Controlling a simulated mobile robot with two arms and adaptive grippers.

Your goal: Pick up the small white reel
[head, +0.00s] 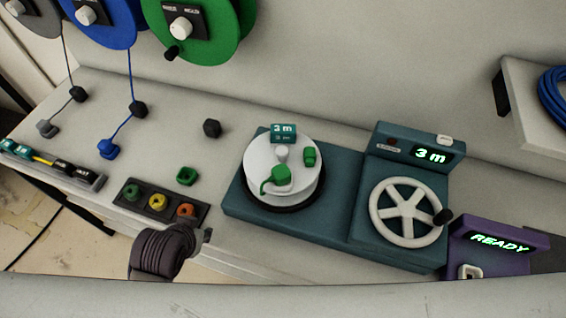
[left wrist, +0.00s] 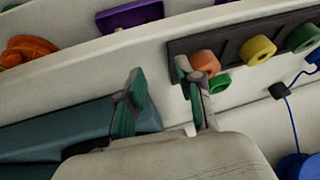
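The small white reel (head: 258,158) lies on the dark round seat of a teal machine (head: 335,185) in the head view. Its face carries a green plug (head: 276,178), a smaller green piece (head: 310,157), a pale hub and a teal "3 m" tag (head: 283,132). My left gripper (left wrist: 159,72) shows in the left wrist view with its two fingers apart and nothing between them. Part of a teal surface (left wrist: 45,130) is left of the fingers there. The reel is not clearly seen in the left wrist view. My right gripper is in neither view.
A dark tray (head: 132,202) of green, yellow and orange rolls lies left of the machine. A white handwheel (head: 407,212) is on the machine's right. A purple READY box (head: 500,243) stands further right. Large cable reels (head: 200,30) hang behind. A dark ribbed shape (head: 160,252), unclear, is at the front.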

